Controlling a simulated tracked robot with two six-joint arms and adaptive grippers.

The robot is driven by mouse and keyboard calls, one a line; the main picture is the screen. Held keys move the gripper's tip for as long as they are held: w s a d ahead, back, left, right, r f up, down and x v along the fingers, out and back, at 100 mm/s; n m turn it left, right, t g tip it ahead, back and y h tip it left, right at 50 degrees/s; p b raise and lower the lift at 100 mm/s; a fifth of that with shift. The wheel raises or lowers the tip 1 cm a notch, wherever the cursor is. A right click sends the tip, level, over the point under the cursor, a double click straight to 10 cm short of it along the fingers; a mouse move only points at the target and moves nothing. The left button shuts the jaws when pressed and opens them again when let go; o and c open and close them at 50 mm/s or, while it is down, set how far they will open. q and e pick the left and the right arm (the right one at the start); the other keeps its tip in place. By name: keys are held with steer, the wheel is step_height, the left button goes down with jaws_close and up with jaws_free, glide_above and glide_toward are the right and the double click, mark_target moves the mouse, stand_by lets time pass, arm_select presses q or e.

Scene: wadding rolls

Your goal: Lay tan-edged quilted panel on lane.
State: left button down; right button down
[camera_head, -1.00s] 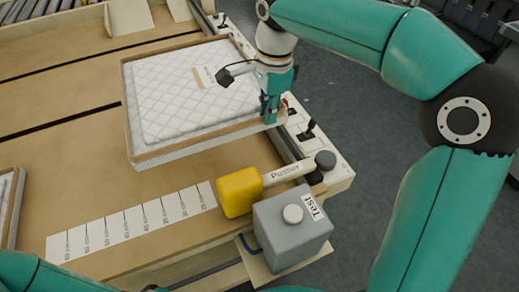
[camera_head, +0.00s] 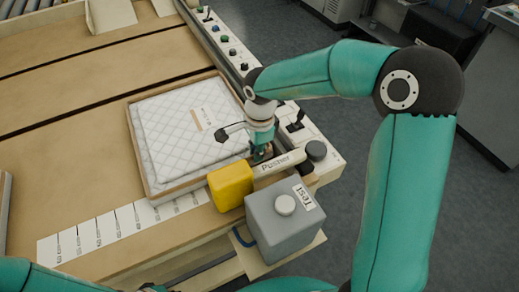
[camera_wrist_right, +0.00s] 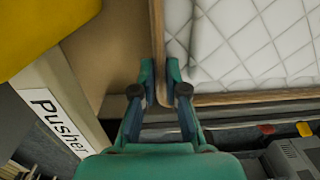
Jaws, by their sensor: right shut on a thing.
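The tan-edged quilted panel (camera_head: 170,140) is white with a diamond stitch and a tan border, and bears a small paper label. It lies flat, or almost flat, over the wooden lane (camera_head: 70,165); I cannot tell whether all of it touches. My right gripper (camera_head: 261,155) is shut on the panel's near right corner. In the right wrist view my fingers (camera_wrist_right: 160,80) sit on both sides of the tan edge, with the quilted panel (camera_wrist_right: 240,45) to the right. My left gripper is out of view; only part of my left arm shows at bottom left.
A yellow block (camera_head: 231,186) on the pusher (camera_head: 280,164) stands close to the panel's near edge. A grey box (camera_head: 284,218) marked "Test" is in front. A white ruler strip (camera_head: 100,230) lies along the near edge. A control rail runs along the right side.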

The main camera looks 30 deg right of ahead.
steer(key=shift+f, duration=0.2)
steer(key=c, duration=1.2)
jaws_free()
steer(key=shift+r, duration=0.15)
step_height(320, 180, up, 12)
steer(key=shift+s+d, duration=0.2)
steer(key=shift+s, duration=0.1)
